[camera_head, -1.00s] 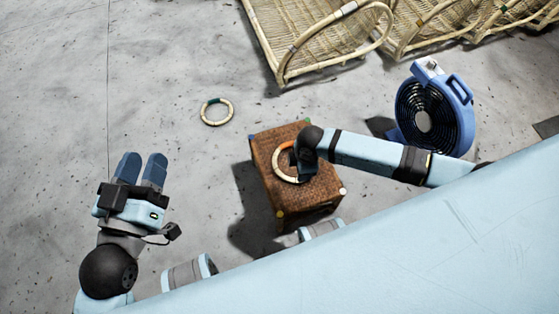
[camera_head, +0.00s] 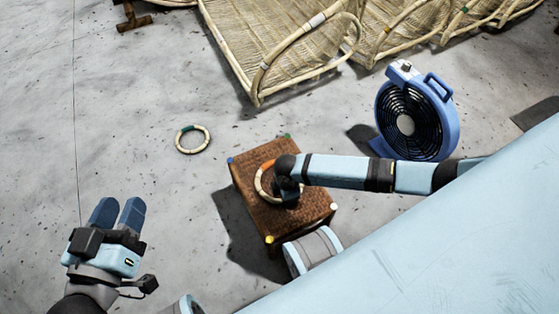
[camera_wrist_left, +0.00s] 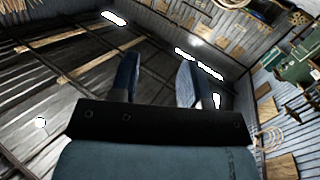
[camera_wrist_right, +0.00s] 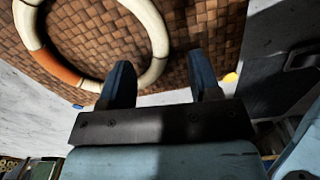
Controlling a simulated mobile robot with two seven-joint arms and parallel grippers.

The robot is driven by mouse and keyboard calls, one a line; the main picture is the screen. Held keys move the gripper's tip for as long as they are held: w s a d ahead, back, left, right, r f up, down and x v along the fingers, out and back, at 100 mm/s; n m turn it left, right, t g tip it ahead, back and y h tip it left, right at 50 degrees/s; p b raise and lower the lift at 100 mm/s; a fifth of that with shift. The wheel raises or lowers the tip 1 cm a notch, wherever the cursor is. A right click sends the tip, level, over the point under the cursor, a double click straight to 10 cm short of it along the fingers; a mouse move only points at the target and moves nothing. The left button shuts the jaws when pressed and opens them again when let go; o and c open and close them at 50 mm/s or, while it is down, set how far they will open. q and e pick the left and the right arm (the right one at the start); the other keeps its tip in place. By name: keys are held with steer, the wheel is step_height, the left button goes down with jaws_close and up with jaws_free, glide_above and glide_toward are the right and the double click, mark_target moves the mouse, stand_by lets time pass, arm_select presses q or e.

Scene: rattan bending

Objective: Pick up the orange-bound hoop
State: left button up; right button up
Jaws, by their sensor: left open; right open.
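The orange-bound hoop (camera_head: 260,184) lies on the brown woven stool (camera_head: 257,218). It is a pale ring with an orange binding, partly hidden by my right gripper in the head view. In the right wrist view the hoop (camera_wrist_right: 157,38) lies at upper left, its orange band at lower left. My right gripper (camera_wrist_right: 163,75) is open over the stool, its left fingertip close to the hoop's rim; I cannot tell whether they touch. My left gripper (camera_head: 118,212) is open and empty, away to the left over the floor.
A green-bound hoop (camera_head: 206,143) lies on the floor left of the stool. A blue fan (camera_head: 418,115) stands at right, near my right arm. Large woven rattan frames (camera_head: 270,45) lie along the back. The floor at left is clear.

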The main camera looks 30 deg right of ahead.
step_height(320, 180, down, 4)
steer(key=shift+w+f+b, duration=0.1)
steer(key=shift+b, duration=1.15)
steer(key=shift+d+f, duration=0.1)
arm_select(q)
steer(key=shift+w+a+m+t+h, duration=0.3)
steer(key=shift+w+a+m+t, duration=0.15)
steer(key=shift+w+m, duration=0.45)
steer(key=shift+s, duration=0.1)
arm_select(e)
jaws_close()
arm_select(q)
steer(key=shift+r, duration=0.15)
arm_select(e)
steer(key=shift+r, duration=0.25)
